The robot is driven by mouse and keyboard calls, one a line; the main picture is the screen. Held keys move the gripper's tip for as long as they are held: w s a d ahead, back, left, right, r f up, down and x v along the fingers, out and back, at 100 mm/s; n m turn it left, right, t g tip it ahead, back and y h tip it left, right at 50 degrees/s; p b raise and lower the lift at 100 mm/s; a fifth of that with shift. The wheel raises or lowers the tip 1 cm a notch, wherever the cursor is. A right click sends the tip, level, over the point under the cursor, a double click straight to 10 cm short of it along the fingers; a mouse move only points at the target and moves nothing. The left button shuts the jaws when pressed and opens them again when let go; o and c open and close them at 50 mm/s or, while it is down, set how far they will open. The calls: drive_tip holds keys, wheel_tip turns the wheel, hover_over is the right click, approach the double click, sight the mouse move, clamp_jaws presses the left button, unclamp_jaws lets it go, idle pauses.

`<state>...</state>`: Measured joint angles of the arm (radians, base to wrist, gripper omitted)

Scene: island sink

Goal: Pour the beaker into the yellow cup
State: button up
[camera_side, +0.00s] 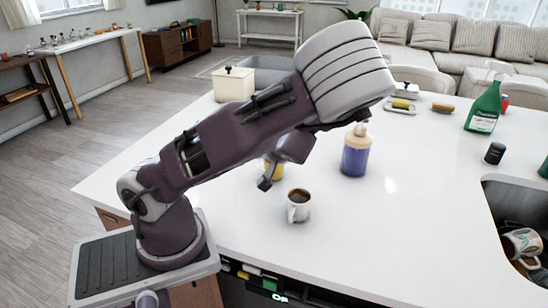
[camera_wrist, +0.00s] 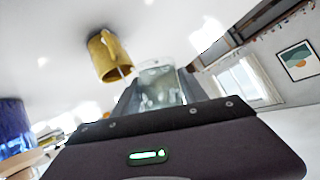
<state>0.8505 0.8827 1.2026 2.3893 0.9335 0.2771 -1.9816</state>
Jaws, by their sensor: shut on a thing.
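The clear glass beaker (camera_wrist: 158,75) is between the fingers of my gripper (camera_wrist: 160,92) in the wrist view. My gripper is shut on it. The yellow cup (camera_wrist: 104,58) appears just left of the beaker in that view, with a gap between them; the view is strongly rotated. The beaker is hidden by my arm there. I cannot tell its contents or exact tilt.
A white mug of dark liquid (camera_side: 298,204) stands close in front of my gripper. A blue pump bottle (camera_side: 356,158) stands to the right. A green bottle (camera_side: 484,110), a dark can (camera_side: 494,153) and the sink (camera_side: 515,205) are farther right. The front middle counter is clear.

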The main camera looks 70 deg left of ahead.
drive_tip(key=shift+s+r+m+g, duration=0.15)
drive_tip(key=shift+r+m+g, duration=0.45)
drive_tip(key=shift+r, duration=0.25)
idle(0.7)
drive_tip(key=shift+s+f+m+g+b, duration=0.1)
drive_tip(key=shift+f+m+g+b, duration=0.3)
drive_tip(key=shift+f+m+g, duration=0.15)
idle(0.8)
drive_tip(key=shift+s+r+m+g+b, duration=0.1)
drive_tip(key=shift+r+m+g+b, duration=0.25)
drive_tip(key=shift+r+g+b, duration=0.1)
idle(0.8)
drive_tip(key=shift+f+m+g+b, duration=0.5)
drive_tip(key=shift+m+g, duration=0.3)
drive_tip(key=shift+g, duration=0.1)
idle(1.0)
